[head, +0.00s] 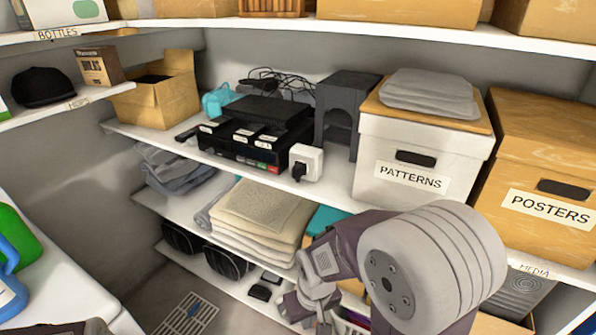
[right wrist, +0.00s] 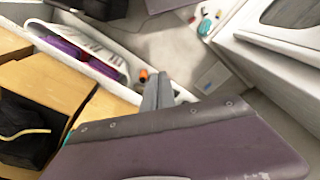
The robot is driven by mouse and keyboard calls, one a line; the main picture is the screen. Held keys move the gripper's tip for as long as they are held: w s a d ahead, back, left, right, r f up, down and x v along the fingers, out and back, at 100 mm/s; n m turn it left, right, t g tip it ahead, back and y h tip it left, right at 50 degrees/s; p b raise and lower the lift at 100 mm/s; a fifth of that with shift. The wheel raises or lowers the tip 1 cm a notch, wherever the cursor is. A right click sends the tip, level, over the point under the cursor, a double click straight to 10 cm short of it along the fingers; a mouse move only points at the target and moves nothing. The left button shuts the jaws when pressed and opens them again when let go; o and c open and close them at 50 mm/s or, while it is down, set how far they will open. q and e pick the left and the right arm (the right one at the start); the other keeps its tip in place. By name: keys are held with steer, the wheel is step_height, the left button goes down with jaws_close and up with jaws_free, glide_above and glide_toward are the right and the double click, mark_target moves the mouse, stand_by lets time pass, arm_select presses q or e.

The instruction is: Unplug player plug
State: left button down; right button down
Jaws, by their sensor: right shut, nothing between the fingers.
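On the middle shelf, a black box-shaped device (head: 266,111) sits on a wider black unit (head: 240,148) with white labels along its front. To its right stands a white socket block (head: 312,157) with a black plug (head: 299,171) at its front. I cannot read which plug is the player's. My right gripper (head: 323,312) is low in front of the shelving, well below the plug and apart from it. In the right wrist view its fingers (right wrist: 158,92) are together and empty.
Black cables (head: 280,82) lie behind the device. A dark grey stand (head: 345,108) and a PATTERNS box (head: 420,150) stand to the right. Folded towels (head: 255,215) fill the shelf below. A white tray (right wrist: 85,52) with purple items lies near the right gripper.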

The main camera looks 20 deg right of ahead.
steer(key=c, duration=1.8)
jaws_free()
steer(key=o, duration=0.9)
steer(key=r+n+p, duration=0.1)
steer(key=s+d+n+g+h+p, duration=0.1)
steer(key=n+p, duration=0.1)
steer(key=shift+d+r+g, duration=0.2)
steer(key=shift+r+g, duration=0.1)
steer(key=shift+r, duration=0.05)
steer(key=w+d+r+n+h+p, duration=0.7)
steer(key=w+d+r+n+h, duration=0.15)
steer(key=n, duration=0.25)
steer(key=w+a+r+n+t+h+p, duration=0.1)
steer(key=w+a+r+n+t+p, duration=0.1)
steer(key=w+r+n+t, duration=0.1)
steer(key=w+a+r+n+t+h+p, duration=0.2)
steer(key=w+r+n+t, duration=0.1)
steer(key=w, duration=0.5)
steer(key=w+a+r+n+t+h+p, duration=0.1)
steer(key=w+a+r+n+t+h, duration=0.1)
steer(key=w+n+t, duration=0.3)
steer(key=shift+w+a+r+n+p, duration=0.4)
steer(key=shift+w+a+r, duration=0.1)
steer(key=shift+r, duration=0.2)
